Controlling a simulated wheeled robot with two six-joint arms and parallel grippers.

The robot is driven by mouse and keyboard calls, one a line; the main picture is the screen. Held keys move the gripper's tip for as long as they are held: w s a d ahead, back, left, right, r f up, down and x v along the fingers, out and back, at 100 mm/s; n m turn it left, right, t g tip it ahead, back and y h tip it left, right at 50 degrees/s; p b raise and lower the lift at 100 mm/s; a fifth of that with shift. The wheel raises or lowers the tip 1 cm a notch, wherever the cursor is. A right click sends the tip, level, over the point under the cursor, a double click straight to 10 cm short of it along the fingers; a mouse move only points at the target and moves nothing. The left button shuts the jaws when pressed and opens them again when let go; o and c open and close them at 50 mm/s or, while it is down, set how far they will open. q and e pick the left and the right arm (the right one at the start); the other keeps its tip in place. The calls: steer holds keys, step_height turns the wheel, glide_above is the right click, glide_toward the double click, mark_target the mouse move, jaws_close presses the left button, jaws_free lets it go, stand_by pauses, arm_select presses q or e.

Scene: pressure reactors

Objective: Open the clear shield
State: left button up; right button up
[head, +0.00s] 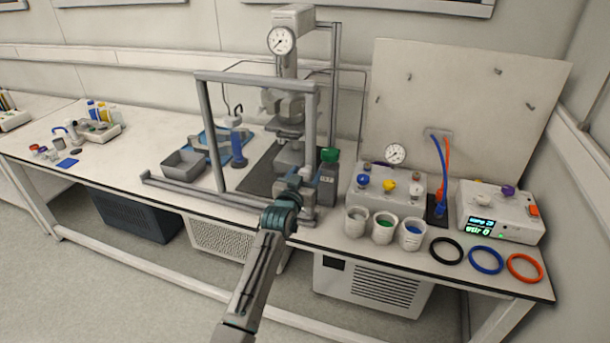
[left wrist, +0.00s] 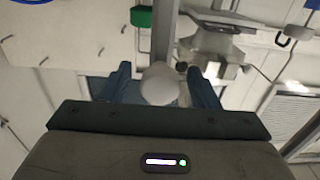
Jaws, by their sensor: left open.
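The clear shield (head: 254,76) is a see-through panel in a grey frame. It stands upright in front of the press, between two posts above a grey rail. My left gripper (head: 304,180) is at the lower end of its right post. In the left wrist view the left gripper (left wrist: 160,86) is open, with a blue-grey finger on each side of a pale round knob (left wrist: 159,84). The knob sits in front of a grey post (left wrist: 163,38), between the fingers. I cannot tell whether either finger touches it. My right gripper is not in view.
The press (head: 291,90) with a gauge stands behind the shield. A grey tray (head: 184,164) lies left of the shield.

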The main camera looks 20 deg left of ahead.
arm_select(q)
steer(key=shift+c, duration=0.3)
steer(key=c, duration=1.1)
steer(key=shift+a, duration=0.1)
jaws_close()
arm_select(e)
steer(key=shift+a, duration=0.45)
